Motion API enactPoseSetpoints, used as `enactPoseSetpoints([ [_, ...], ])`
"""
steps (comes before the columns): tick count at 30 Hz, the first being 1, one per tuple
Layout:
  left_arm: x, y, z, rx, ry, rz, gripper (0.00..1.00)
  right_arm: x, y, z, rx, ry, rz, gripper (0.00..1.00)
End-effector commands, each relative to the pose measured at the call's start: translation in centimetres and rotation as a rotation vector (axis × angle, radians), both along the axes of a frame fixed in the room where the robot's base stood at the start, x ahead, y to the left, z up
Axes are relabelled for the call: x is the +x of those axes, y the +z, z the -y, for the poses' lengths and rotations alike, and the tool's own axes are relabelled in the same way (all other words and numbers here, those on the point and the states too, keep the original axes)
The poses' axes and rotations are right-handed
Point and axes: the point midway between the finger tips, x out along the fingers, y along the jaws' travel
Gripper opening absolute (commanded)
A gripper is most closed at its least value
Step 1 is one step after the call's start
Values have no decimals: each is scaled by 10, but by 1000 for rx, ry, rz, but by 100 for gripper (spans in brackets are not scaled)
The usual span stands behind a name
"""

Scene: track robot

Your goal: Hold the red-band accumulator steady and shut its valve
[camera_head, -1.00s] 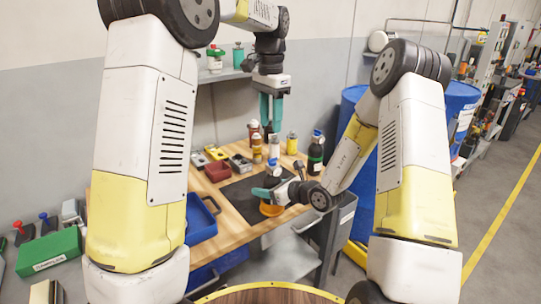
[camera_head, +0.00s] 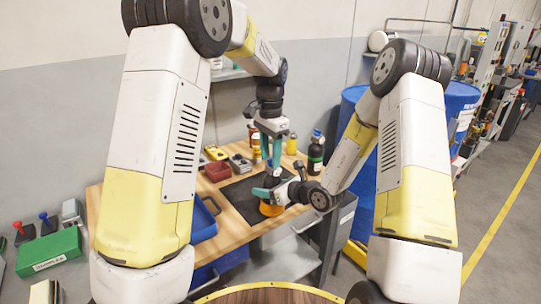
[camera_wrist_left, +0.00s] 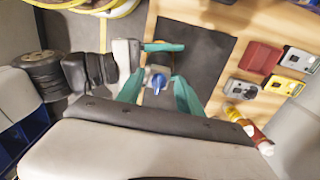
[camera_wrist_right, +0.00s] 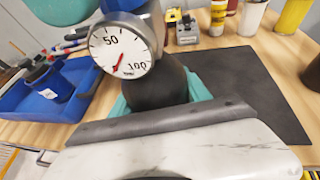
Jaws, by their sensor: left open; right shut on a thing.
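The accumulator is a dark bottle with an orange-red band (camera_head: 270,209) at its base, standing on the dark mat (camera_head: 240,198). In the right wrist view its dark body (camera_wrist_right: 158,85) carries a round white gauge (camera_wrist_right: 122,46). Its blue valve knob (camera_wrist_left: 157,82) shows in the left wrist view. My right gripper (camera_head: 270,193) is shut on the body from the side; its teal fingers flank the body in the right wrist view. My left gripper (camera_head: 269,160) points down above the accumulator, its open fingers on either side of the knob. I cannot tell whether they touch it.
A dark bottle with a blue cap (camera_head: 316,155) and a yellow bottle (camera_head: 292,144) stand behind on the wooden bench. A red tray (camera_head: 217,171) is behind left, and a blue bin (camera_head: 202,217) is at the bench's left. Blue drums (camera_head: 355,105) stand at the right.

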Motion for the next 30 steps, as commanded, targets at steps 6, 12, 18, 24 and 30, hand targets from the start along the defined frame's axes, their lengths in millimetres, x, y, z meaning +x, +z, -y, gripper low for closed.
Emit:
enactPoseSetpoints([
  [6, 0, 0, 0, 0, 0, 0, 10, 0, 0, 0, 1, 0, 1, 0],
  [12, 0, 1, 0, 1, 1, 1, 0, 0, 0, 0, 1, 0, 1, 0],
  [18, 0, 1, 0, 0, 24, 1, 0, 0, 0, 0, 1, 0, 1, 0],
  [24, 0, 1, 0, 0, 112, 1, 0, 0, 0, 0, 0, 0, 1, 0],
  [30, -1, 1, 1, 0, 270, 2, 0, 0, 0, 0, -1, 0, 1, 0],
])
